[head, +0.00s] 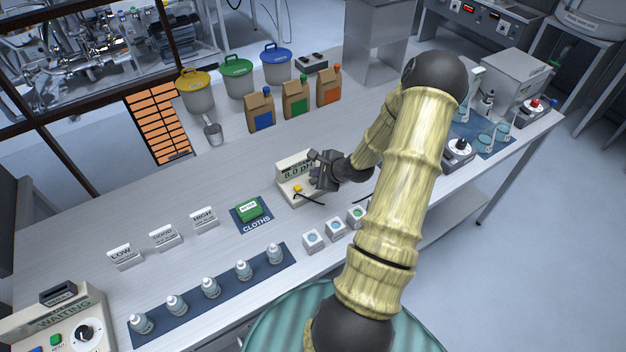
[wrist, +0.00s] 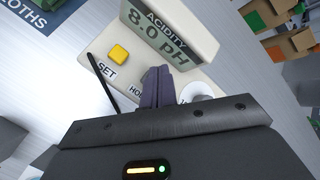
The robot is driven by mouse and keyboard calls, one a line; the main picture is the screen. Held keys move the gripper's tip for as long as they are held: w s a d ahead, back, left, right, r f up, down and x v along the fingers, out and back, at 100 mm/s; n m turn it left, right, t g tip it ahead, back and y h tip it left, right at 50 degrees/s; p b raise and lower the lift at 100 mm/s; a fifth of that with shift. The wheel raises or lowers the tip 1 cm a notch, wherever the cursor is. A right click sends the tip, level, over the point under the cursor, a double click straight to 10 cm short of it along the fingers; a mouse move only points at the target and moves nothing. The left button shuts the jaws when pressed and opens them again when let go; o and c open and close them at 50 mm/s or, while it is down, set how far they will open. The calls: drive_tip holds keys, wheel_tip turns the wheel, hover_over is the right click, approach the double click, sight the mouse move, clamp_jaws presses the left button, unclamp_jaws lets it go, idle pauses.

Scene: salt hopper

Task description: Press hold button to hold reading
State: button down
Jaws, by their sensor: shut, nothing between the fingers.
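The acidity meter (head: 288,172) is a cream box on the bench. In the wrist view its display (wrist: 160,32) reads "ACIDITY 8.0 pH". A yellow button (wrist: 119,53) labelled SET sits on its sloped front. Beside it a label starting "HO" (wrist: 136,90) is partly covered by my fingers, and the hold button itself is hidden. My gripper (wrist: 157,86) is shut and empty, with its dark fingertips over the meter's front by that label. I cannot tell whether they touch it. My gripper also shows over the meter in the head view (head: 318,174).
A dark thin probe or cable (wrist: 103,82) lies beside the meter. A green item on the cloths mat (head: 238,222) is to the left. Small cups (head: 312,239) stand in front, several bottles (head: 210,287) nearer, and paper bags (head: 295,100) behind. Bench left of the meter is partly clear.

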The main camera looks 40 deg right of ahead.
drive_tip(key=shift+f, duration=0.15)
drive_tip(key=shift+f, duration=0.25)
drive_tip(key=shift+f, duration=0.6)
idle(0.8)
drive_tip(key=shift+r, duration=0.15)
drive_tip(key=shift+r+p, duration=0.85)
drive_tip(key=shift+p, duration=0.4)
drive_tip(key=shift+r, duration=0.1)
wheel_tip(320, 180, up, 5)
drive_tip(key=p, duration=0.5)
